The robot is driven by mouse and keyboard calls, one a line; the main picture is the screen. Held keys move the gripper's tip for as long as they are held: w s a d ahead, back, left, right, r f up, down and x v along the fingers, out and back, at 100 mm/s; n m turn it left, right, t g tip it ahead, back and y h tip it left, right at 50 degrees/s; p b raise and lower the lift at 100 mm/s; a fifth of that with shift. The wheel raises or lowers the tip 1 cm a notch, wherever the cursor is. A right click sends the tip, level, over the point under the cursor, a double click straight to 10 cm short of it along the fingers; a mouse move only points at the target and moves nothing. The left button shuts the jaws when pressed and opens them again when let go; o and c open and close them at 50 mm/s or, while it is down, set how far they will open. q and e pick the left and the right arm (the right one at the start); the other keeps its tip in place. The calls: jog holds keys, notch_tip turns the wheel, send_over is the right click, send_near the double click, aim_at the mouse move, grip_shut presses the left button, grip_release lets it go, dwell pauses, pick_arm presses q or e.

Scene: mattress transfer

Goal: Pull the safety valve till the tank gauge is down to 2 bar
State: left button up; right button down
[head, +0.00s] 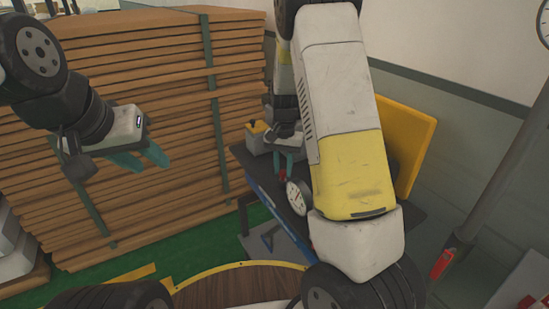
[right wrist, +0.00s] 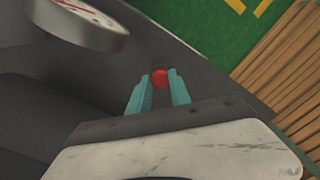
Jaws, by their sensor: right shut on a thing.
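The safety valve shows as a small red knob (right wrist: 160,77) between my right gripper's teal fingertips in the right wrist view. In the head view a bit of red (head: 283,179) shows just below those fingers. My right gripper (head: 284,169) is shut on the red knob; it also shows in the right wrist view (right wrist: 161,88). The round white tank gauge (head: 296,198) is just beside it, and its edge shows in the right wrist view (right wrist: 85,22). Its reading is too small or oblique to tell. My left gripper (head: 152,166) is open and empty, away to the left.
A tall strapped stack of brown boards (head: 160,90) stands behind. The dark bench (head: 238,155) holds a small box with a yellow top (head: 258,138). A yellow panel (head: 418,130) stands at right. A grey post (head: 500,140) and a round dial (head: 544,22) are further right.

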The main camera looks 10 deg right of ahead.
aim_at(283, 171)
dwell(0.4)
jog(key=shift+r, duration=0.8)
jog(key=c, duration=1.2)
grip_release()
jog(key=shift+r, duration=3.85)
jog(key=shift+r, duration=0.1)
